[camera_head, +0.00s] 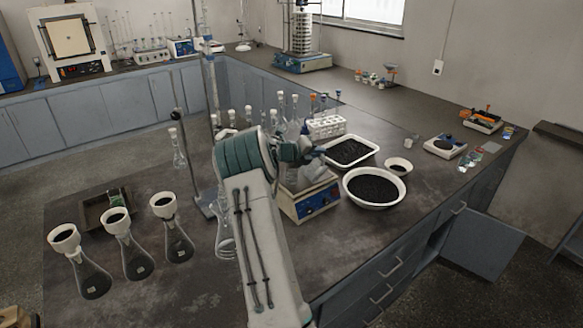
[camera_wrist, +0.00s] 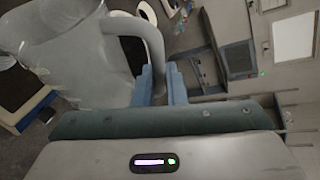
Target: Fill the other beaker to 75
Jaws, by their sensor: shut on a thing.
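My gripper (camera_wrist: 160,85) is shut on the handle of a clear jug-like beaker (camera_wrist: 75,50), which fills the upper left of the wrist view. The beaker looks tilted in that view, and no contents can be made out in it. In the head view my gripper (camera_head: 318,157) is beyond my arm, over a bench device with a blue front panel (camera_head: 312,203). Clear glass (camera_head: 303,178) shows just above that device, partly hidden by my arm. I cannot tell whether it is one beaker or two. No level marks are readable.
A white bowl (camera_head: 346,196) and a white tray (camera_head: 376,142) of black grains stand to the right, with a small bowl (camera_head: 408,168). Stoppered glassware and a white rack (camera_head: 326,126) stand behind. Funnel-topped flasks (camera_head: 128,255) stand at left. A cabinet door (camera_head: 483,245) hangs open.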

